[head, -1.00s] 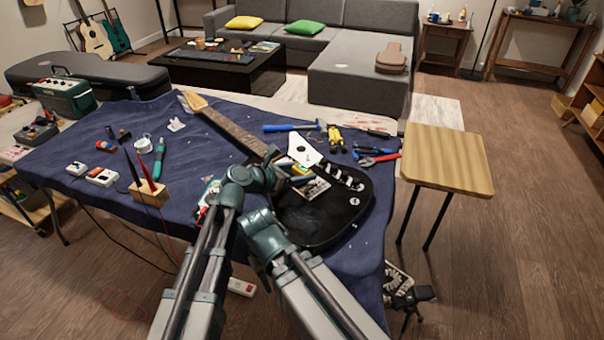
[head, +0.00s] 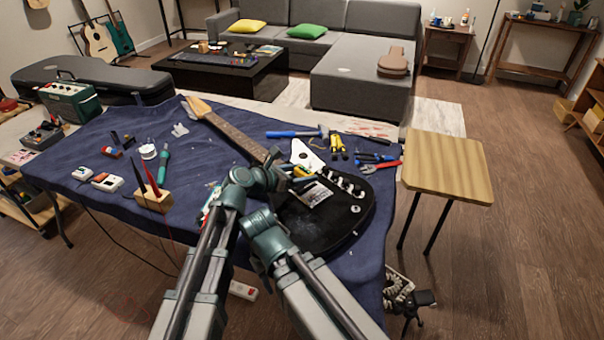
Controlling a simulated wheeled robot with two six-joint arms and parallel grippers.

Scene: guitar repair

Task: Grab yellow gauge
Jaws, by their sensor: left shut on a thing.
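The yellow gauge (head: 300,171) shows as a small yellow patch over the black guitar body, at the tip of my left arm. My left gripper (head: 293,180) is shut on it; the fingers and most of the gauge are small and partly hidden by my arm. I cannot tell whether the gauge touches the guitar. My right arm comes up from the bottom, right of the left one. Its gripper cannot be made out.
The black guitar (head: 322,222) lies on the blue cloth (head: 100,150). A blue hammer (head: 292,133), yellow-handled pliers (head: 336,144) and red-blue pliers (head: 376,162) lie beyond it. A wooden stool (head: 448,167) stands right. The cloth's left part holds a probe stand (head: 153,200).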

